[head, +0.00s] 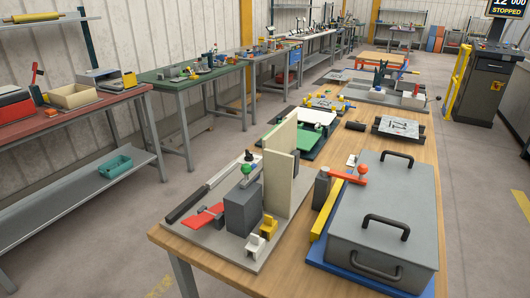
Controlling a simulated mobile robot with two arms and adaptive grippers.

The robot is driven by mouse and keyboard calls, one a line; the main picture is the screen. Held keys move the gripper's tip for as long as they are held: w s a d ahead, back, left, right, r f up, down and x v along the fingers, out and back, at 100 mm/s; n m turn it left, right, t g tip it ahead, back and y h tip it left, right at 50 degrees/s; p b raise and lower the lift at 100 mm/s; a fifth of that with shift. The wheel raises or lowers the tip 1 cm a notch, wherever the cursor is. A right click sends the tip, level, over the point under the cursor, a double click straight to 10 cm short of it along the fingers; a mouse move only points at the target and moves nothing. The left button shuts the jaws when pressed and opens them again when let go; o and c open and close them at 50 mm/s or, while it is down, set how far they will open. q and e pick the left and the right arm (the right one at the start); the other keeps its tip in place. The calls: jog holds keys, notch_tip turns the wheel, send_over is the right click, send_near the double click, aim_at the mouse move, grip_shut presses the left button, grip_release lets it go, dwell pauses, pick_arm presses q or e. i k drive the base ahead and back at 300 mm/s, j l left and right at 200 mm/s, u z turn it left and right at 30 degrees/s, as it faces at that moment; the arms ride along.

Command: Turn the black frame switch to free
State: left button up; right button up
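I cannot make out with certainty which part is the black frame switch. On the front left of the wooden table, a grey base plate (222,243) carries a black bar (187,203) along its left side, a dark grey block (243,209), a red flat lever (203,217), a green ball knob (245,169) and a small black knob (249,156). Upright cream panels (279,178) stand behind the block and hide part of the plate. No marking that reads free is legible. Neither of my grippers is in view.
A large grey box with black handles (382,219) fills the table's front right. An orange lever on a dark post (348,176) stands between box and panels. A yellow bar (325,209) lies along the box's left. Several other fixtures stand farther back. Floor left of the table is clear.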

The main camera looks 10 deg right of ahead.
aim_at(250, 157)
jog(key=i+j+z, duration=0.25)
jog(key=z, duration=0.4)
jog(key=j+z, duration=0.35)
jog(key=z, duration=0.15)
jog(key=j+z, duration=0.25)
jog(key=z, duration=0.2)
jog(key=j+z, duration=0.3)
jog(key=z, duration=0.2)
